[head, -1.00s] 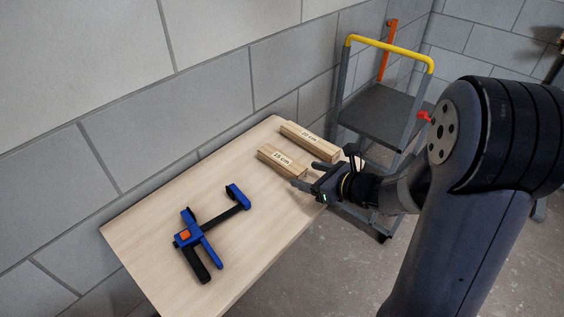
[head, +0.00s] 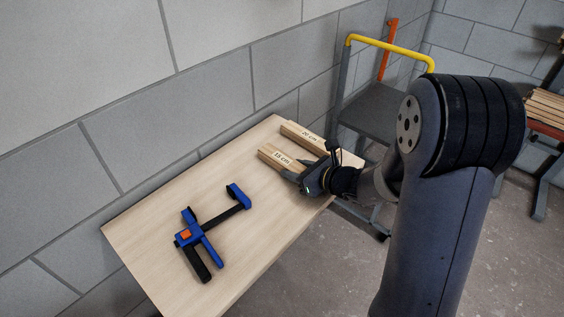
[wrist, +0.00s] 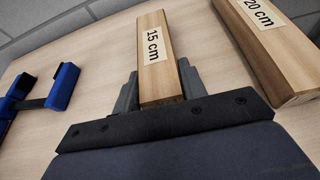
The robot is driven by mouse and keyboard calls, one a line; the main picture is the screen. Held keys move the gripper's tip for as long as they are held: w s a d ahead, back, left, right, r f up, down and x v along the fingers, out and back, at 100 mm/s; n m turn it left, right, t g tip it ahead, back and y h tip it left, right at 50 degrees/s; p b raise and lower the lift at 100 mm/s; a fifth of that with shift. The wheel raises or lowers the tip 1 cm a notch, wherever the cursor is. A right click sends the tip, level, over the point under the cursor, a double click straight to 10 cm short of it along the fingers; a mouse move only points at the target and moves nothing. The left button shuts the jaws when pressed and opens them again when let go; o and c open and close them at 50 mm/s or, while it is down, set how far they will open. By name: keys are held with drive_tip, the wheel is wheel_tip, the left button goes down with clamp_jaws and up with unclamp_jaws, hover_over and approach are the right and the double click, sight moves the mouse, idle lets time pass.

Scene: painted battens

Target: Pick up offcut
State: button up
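The offcut labelled 15 cm (head: 273,156), a light wooden batten piece, lies on the table. In the wrist view the 15 cm offcut (wrist: 153,60) runs away from me with its near end between my fingers. A longer offcut labelled 20 cm (head: 296,133) lies behind it, and at the right of the wrist view (wrist: 262,45). My gripper (head: 306,168) is at the near right end of the 15 cm piece. In the wrist view my gripper (wrist: 158,85) looks open, one finger on each side of the wood. Finger contact is hard to judge.
A blue and black clamp (head: 210,236) lies on the table (head: 150,230), left of the offcuts. A grey block wall runs behind the table. A cart with a yellow handle (head: 390,52) stands beyond the right edge.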

drive_tip(key=c, duration=0.4)
